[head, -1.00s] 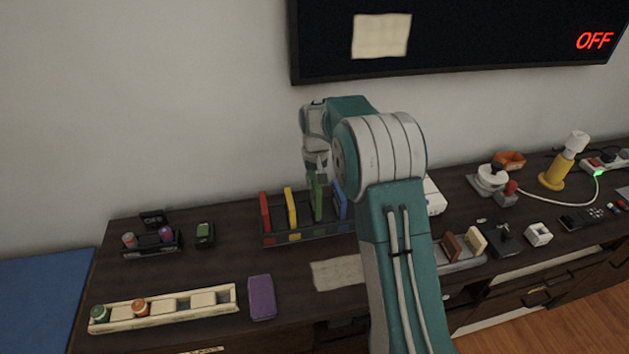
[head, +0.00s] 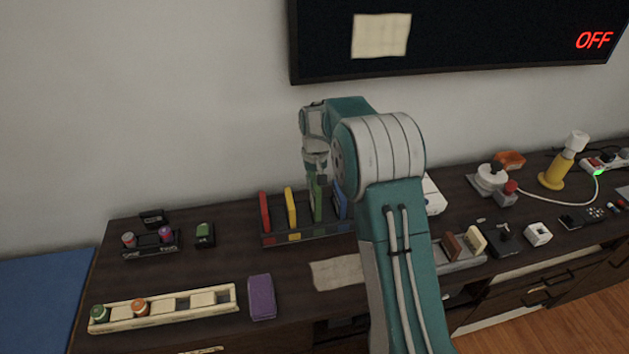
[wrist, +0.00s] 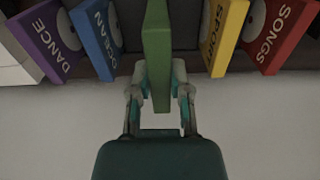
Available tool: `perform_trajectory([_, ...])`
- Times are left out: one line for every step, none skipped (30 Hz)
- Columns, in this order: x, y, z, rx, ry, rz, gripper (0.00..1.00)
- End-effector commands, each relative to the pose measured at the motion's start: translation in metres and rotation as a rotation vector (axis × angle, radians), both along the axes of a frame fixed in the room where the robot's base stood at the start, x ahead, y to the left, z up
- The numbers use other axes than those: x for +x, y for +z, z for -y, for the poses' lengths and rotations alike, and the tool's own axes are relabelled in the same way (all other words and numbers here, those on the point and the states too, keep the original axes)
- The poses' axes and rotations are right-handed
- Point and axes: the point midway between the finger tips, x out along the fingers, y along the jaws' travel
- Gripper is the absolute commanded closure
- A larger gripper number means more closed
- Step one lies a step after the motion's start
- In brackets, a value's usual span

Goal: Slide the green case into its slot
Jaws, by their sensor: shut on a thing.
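The green case (head: 317,203) stands about upright between the yellow case (head: 291,207) and the blue case (head: 340,201) at the rack (head: 272,241). My gripper (head: 319,181) is shut on its upper part. In the wrist view my gripper (wrist: 159,92) has a finger on each side of the green case (wrist: 157,45), which lines up with the gap between the blue OCEAN case (wrist: 97,38) and the yellow SPORT case (wrist: 221,36). I cannot tell how deep its lower edge sits in the slot.
A red case (head: 265,211) stands at the rack's left end. In the wrist view a purple DANCE case (wrist: 47,40) is beside the blue one. My arm hides the rack's right end in the head view. A purple block (head: 262,297) lies in front.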

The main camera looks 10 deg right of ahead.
Motion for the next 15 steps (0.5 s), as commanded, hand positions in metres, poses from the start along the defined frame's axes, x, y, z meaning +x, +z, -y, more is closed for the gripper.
perform_trajectory([0.0,-0.0012,0.0,0.0,0.0,0.0,1.0])
perform_trajectory([-0.0001,-0.0018,0.0,0.0,0.0,0.0,1.0])
perform_trajectory([-0.0001,-0.0027,0.0,0.0,0.0,-0.001,1.0])
perform_trajectory([-0.0001,-0.0033,0.0,0.0,0.0,-0.001,1.0])
perform_trajectory([-0.0001,-0.0039,0.0,0.0,0.0,-0.001,1.0])
perform_trajectory([-0.0001,-0.0048,0.0,0.0,0.0,-0.001,1.0])
perform_trajectory([-0.0001,-0.0054,0.0,0.0,0.0,-0.001,1.0])
perform_trajectory([-0.0002,-0.006,0.0,0.0,0.0,-0.001,1.0])
perform_trajectory([-0.0002,-0.0068,0.0,0.0,0.0,-0.001,1.0])
perform_trajectory([-0.0002,-0.0074,0.0,0.0,0.0,-0.001,1.0])
perform_trajectory([-0.0001,-0.0081,0.0,0.0,0.0,-0.001,1.0])
perform_trajectory([-0.0001,-0.0089,-0.0001,0.0,0.0,-0.001,1.0])
perform_trajectory([-0.0001,-0.0096,0.0,0.0,0.0,0.0,1.0])
perform_trajectory([-0.0001,-0.0102,0.0,0.0,0.0,0.0,1.0])
perform_trajectory([0.0,-0.011,0.0,0.0,0.0,0.0,1.0])
